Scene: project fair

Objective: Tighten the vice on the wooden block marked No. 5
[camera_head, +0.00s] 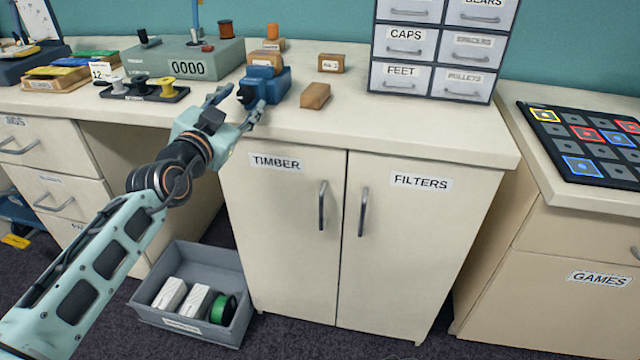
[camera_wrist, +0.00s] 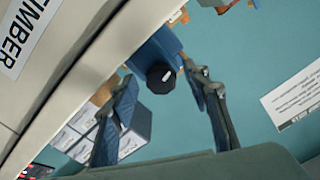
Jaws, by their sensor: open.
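The blue vice (camera_head: 274,86) stands at the front of the cream counter, with a wooden block (camera_head: 265,60) at its top. The block's label is too small to read here. The vice's black knob (camera_head: 245,93) faces my gripper (camera_head: 238,103). My gripper is open, with its fingers spread at the vice's front. In the wrist view the dark knob (camera_wrist: 160,78) shows between the two fingers, with gaps on both sides and the blue vice body (camera_wrist: 154,50) behind it. I see no finger touching the knob.
A loose wooden block (camera_head: 315,96) lies right of the vice, and a labelled block (camera_head: 331,64) lies farther back. A grey-green box reading 0000 (camera_head: 184,68) stands behind left. A drawer cabinet (camera_head: 432,48) stands at the back right. The counter's front right is clear.

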